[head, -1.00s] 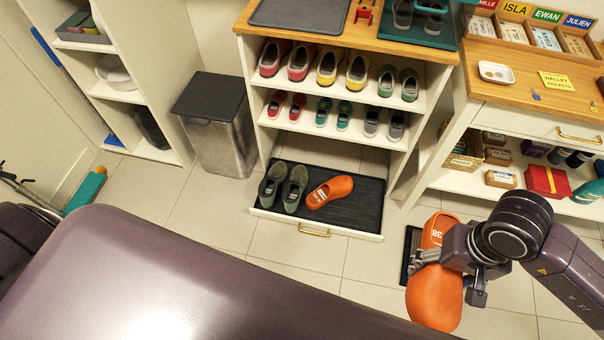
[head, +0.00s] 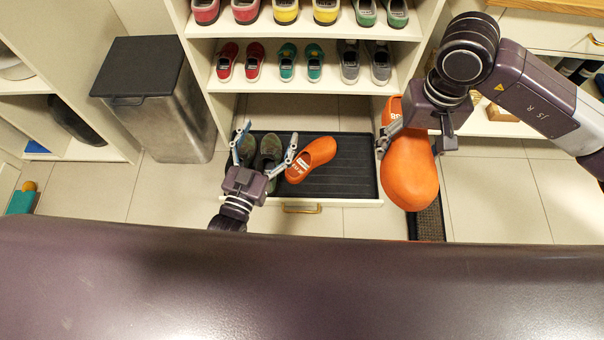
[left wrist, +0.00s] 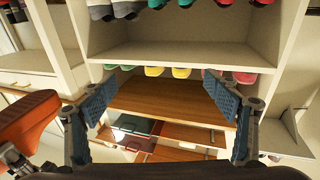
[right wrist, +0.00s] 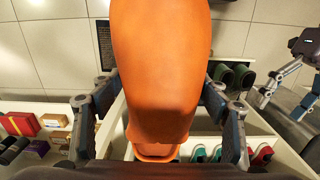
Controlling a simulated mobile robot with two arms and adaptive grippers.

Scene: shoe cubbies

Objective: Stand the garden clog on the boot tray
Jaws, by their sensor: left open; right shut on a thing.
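An orange garden clog (head: 410,172) hangs in my right gripper (head: 420,128), which is shut on it, just off the right front corner of the pulled-out drawer. It fills the middle of the right wrist view (right wrist: 160,70) and shows at the left of the left wrist view (left wrist: 28,115). The black ribbed boot tray (head: 352,182) lies in the drawer. A matching orange clog (head: 318,152) lies angled on the tray. My left gripper (head: 267,140) is open and empty, over the front of the tray by the dark green shoes; its fingers spread wide in the left wrist view (left wrist: 160,98).
Dark green shoes (head: 270,147) stand on the tray's left part. The tray's right part is bare. Shelves (head: 310,98) with several pairs of shoes rise behind the drawer. A lidded bin (head: 160,100) stands left. A dark mat (head: 430,222) lies on the floor at right.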

